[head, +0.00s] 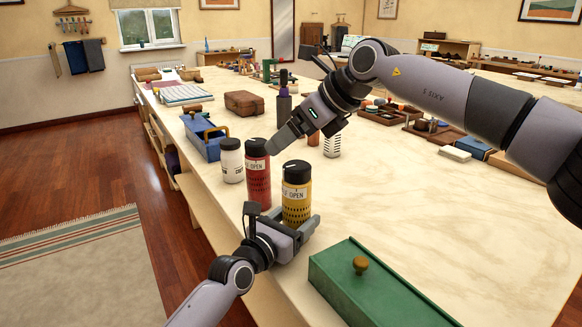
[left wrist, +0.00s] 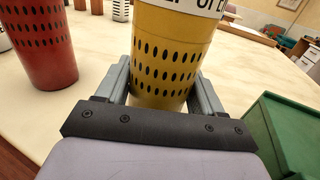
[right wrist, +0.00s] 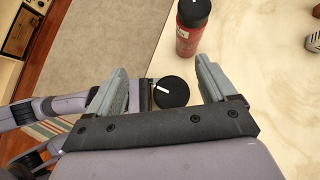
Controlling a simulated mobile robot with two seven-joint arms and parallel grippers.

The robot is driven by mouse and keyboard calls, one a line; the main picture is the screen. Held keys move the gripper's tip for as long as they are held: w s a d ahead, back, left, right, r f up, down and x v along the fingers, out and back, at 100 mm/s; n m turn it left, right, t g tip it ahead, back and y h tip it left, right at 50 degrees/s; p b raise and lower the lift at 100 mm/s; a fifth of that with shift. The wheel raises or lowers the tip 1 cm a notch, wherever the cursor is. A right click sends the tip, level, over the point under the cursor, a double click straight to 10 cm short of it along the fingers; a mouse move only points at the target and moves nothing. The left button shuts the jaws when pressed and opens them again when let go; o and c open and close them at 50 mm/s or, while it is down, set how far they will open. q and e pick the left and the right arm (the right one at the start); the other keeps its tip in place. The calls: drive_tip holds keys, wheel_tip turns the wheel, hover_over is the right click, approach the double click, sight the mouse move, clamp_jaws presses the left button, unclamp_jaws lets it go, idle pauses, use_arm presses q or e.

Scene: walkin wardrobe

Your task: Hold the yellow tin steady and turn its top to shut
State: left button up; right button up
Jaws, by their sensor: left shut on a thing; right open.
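The yellow tin (head: 296,208) stands upright on the table, with dark slots, a white band reading "OPEN" and a black top. My left gripper (head: 285,228) is shut around its lower body; the left wrist view shows the tin (left wrist: 170,55) between both fingers. My right gripper (head: 282,140) is open and above the tin. In the right wrist view, the round black top (right wrist: 172,92) with a white pointer mark lies between the spread fingers, below them. I see no contact there.
A similar red tin (head: 258,175) stands just beside the yellow one, with a white jar (head: 230,160) to its left. A green box with a knob (head: 375,290) is at the front right. A blue caddy (head: 203,137) stands further back.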

sight(287, 163)
drive_tip(key=shift+s+a+f+n+t+y, duration=0.1)
drive_tip(key=shift+s+f+n+t+y, duration=0.1)
drive_tip(key=shift+f+y, duration=0.3)
drive_tip(key=shift+s+a+f+n+t+y, duration=0.1)
drive_tip(key=shift+f+n+y, duration=0.15)
drive_tip(key=shift+y, duration=0.35)
drive_tip(key=shift+s+d+f+t+y, duration=0.15)
drive_tip(key=shift+s+f+t+y, duration=0.35)
drive_tip(key=shift+y, duration=0.5)
drive_tip(key=s+d+f+m+t, duration=0.5)
drive_tip(key=d+t, duration=0.2)
drive_tip(key=d, duration=0.1)
drive_tip(key=shift+r+x, duration=0.2)
drive_tip(key=shift+x, duration=5.65)
drive_tip(key=shift+s+a, duration=0.1)
drive_tip(key=shift+a, duration=0.05)
drive_tip(key=shift+n, duration=0.25)
drive_tip(key=c, duration=1)
